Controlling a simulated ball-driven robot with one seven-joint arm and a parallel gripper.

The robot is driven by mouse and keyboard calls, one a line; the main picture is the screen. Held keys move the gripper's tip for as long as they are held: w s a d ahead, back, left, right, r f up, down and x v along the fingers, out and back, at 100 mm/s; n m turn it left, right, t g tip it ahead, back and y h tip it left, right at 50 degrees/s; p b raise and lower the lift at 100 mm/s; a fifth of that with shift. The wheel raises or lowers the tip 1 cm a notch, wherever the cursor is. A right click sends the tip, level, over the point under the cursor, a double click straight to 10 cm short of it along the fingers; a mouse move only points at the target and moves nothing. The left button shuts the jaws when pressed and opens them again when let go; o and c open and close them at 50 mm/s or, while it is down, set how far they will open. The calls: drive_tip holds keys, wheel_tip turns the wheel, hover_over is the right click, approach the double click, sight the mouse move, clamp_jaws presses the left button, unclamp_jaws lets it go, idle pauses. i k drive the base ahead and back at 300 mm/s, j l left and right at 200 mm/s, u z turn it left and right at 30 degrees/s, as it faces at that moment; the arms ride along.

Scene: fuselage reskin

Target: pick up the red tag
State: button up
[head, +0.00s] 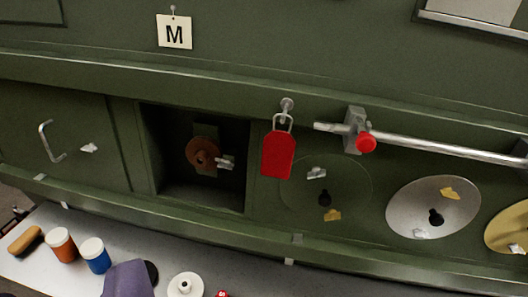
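The red tag (278,157) hangs upright by a metal loop from a small peg (287,104) on the green wall, near the middle of the head view. It is in plain sight, and nothing touches it from the front. A faint round outline on the panel lies just right of it. My gripper does not show in this view, so its place relative to the tag cannot be seen.
A metal rod (440,148) with a red knob (366,143) sticks out right of the tag. Left is an open recess (170,178) with a brown disc (203,153). Below, a bench (35,266) holds two jars, a purple item (128,280) and a white spool (186,285).

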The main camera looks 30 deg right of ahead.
sight(279, 146)
drive_tip(key=i+j+z, duration=0.1)
drive_tip(key=i+z, duration=0.25)
drive_tip(key=i+j+z, duration=0.2)
drive_tip(key=i+z, duration=0.2)
drive_tip(key=i+j+z, duration=0.35)
